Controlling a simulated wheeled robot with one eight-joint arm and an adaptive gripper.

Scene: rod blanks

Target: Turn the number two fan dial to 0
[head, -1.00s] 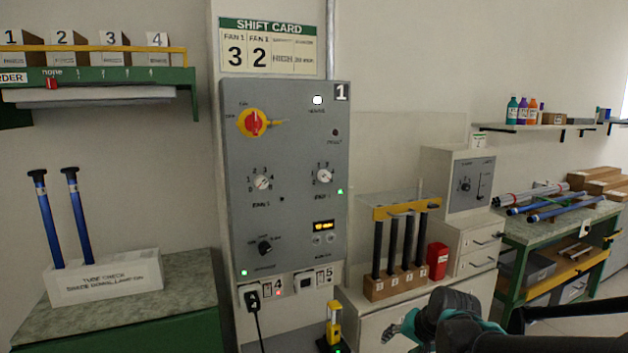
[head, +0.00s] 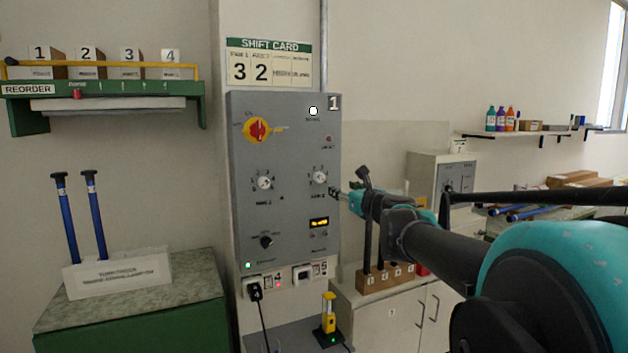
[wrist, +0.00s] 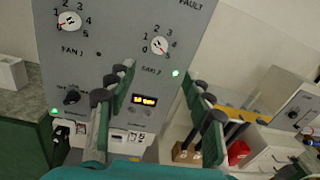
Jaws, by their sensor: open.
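The number two fan dial (head: 320,177) is a white knob at the right of the grey panel (head: 285,225), ringed by small numbers. In the wrist view the dial (wrist: 158,46) shows a red mark toward its lower right; I cannot tell its exact setting. My gripper (head: 337,193) is just right of and below the dial in the head view. In the wrist view my gripper (wrist: 158,73) is open and empty, its two fingers spread below the dial, apart from it. The fan 1 dial (head: 263,181) sits to the left.
A red and yellow switch (head: 257,130) is above left on the panel. A small lit orange display (head: 319,223) and a black knob (head: 266,241) lie lower. A wooden block with dark rods (head: 385,278) stands right of the panel, below my arm. The shift card (head: 268,63) hangs above.

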